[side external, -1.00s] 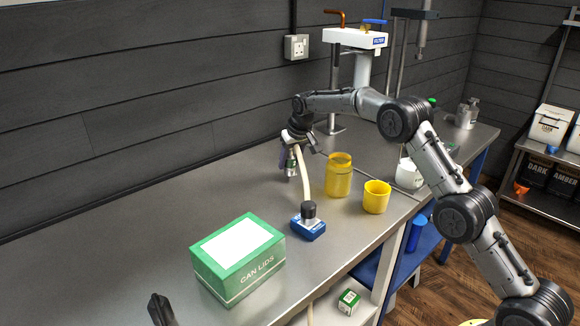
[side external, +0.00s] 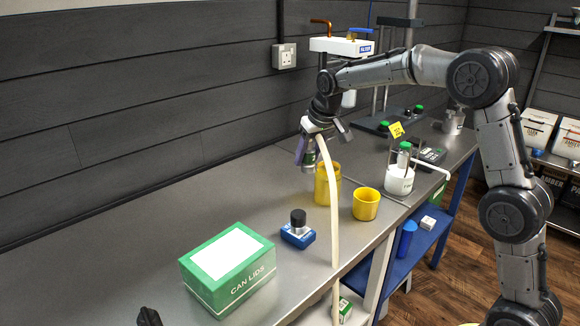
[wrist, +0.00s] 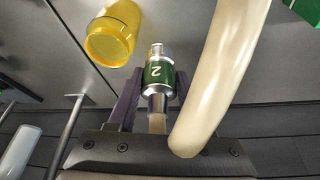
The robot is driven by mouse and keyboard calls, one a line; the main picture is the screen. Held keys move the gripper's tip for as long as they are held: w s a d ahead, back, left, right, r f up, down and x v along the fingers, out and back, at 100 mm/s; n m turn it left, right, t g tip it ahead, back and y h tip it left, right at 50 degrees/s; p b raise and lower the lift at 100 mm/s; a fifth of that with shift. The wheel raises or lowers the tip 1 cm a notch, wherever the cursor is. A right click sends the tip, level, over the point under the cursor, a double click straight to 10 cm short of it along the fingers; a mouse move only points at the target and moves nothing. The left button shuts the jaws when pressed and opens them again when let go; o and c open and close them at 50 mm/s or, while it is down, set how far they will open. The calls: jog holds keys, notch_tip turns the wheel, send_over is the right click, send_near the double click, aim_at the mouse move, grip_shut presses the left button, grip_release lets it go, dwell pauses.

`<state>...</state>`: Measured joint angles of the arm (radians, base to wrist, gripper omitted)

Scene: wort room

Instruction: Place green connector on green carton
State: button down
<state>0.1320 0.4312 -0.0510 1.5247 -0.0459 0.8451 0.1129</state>
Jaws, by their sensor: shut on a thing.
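My gripper (side external: 318,157) is shut on a metal connector with a green band marked "2" (wrist: 158,74). The connector sits between the dark fingers in the wrist view; in the side view it is small and partly hidden by the gripper. A cream hose (side external: 330,205) runs from the gripper down over the table's front edge. The green carton (side external: 192,275), labelled "CAN LIDS" with a white panel on top, stands on the table at the front left. My gripper is above the table, behind and to the right of the carton, well apart from it.
A yellow jar (side external: 321,190) stands just below my gripper, with a yellow cup (side external: 366,204) to its right. A blue device with a black knob (side external: 298,234) lies between jar and carton. A white pot (side external: 399,180) stands further right.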

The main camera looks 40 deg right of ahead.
jog(key=shift+s, duration=0.35)
jog(key=shift+s+a+f+n, duration=0.15)
jog(key=shift+s+a+n, duration=0.45)
jog(key=shift+s, duration=0.35)
jog(key=s+a+r+n+y, duration=0.2)
jog(key=s+a+r+n, duration=0.25)
jog(key=s+a, duration=0.5)
jog(key=s+a+r+n+y, duration=0.1)
jog(key=s+a+r+n, duration=0.35)
jog(key=a, duration=0.85)
jog(key=m, duration=0.2)
send_near(218, 250)
jog(key=shift+w+a+f, duration=0.2)
jog(key=shift+w+a, duration=0.05)
jog(key=shift+w, duration=0.5)
jog(key=shift+w+a+f, duration=0.1)
jog(key=shift+w+f, duration=0.1)
jog(key=shift+f, duration=1.55)
jog(key=shift+f, duration=0.15)
